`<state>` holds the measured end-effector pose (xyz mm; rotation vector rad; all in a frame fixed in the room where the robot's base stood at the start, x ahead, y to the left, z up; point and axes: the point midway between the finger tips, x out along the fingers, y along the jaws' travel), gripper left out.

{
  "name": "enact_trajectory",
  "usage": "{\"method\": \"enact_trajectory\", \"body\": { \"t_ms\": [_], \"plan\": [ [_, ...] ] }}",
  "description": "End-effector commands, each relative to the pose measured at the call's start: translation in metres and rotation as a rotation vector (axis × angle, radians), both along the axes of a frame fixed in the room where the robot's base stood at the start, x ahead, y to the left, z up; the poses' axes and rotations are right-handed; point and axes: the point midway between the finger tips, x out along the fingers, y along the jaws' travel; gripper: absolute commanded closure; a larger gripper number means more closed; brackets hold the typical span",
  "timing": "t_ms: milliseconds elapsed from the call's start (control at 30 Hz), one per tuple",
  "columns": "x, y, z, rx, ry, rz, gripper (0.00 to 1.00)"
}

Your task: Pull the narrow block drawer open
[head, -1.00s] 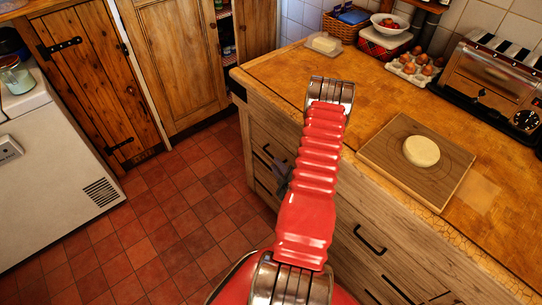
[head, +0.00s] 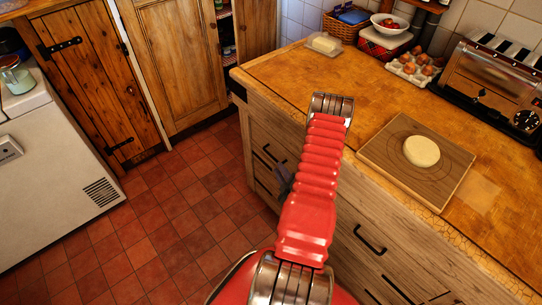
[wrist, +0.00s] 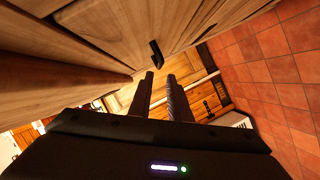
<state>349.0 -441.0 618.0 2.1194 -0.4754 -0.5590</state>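In the wrist view, a dark handle (wrist: 155,53) stands out from the wood just beyond my fingertips, close to the left one. My gripper (wrist: 161,74) is open, with a clear gap between its two fingers and nothing held. In the head view, my gripper (head: 284,180) is a small dark shape beside the drawer fronts, partly hidden by my arm.
More drawers with black handles (head: 369,240) run along the block to the right. A board (head: 377,152) with a pale round (head: 421,151) lies on the worktop above. A white chest unit (head: 60,170) stands left. The red tiled floor (head: 165,220) between is clear.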

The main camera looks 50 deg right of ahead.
Motion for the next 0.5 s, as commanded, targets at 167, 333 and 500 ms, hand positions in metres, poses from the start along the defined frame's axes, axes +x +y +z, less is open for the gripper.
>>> {"method": "enact_trajectory", "body": {
  "t_ms": [167,333,500],
  "plan": [
    [0.024,-0.014,-0.006,-0.002,0.0,0.002,0.83],
    [0.046,-0.028,-0.012,-0.002,-0.001,0.003,0.83],
    [0.067,-0.041,-0.017,-0.002,-0.001,0.001,0.83]
  ]
}}
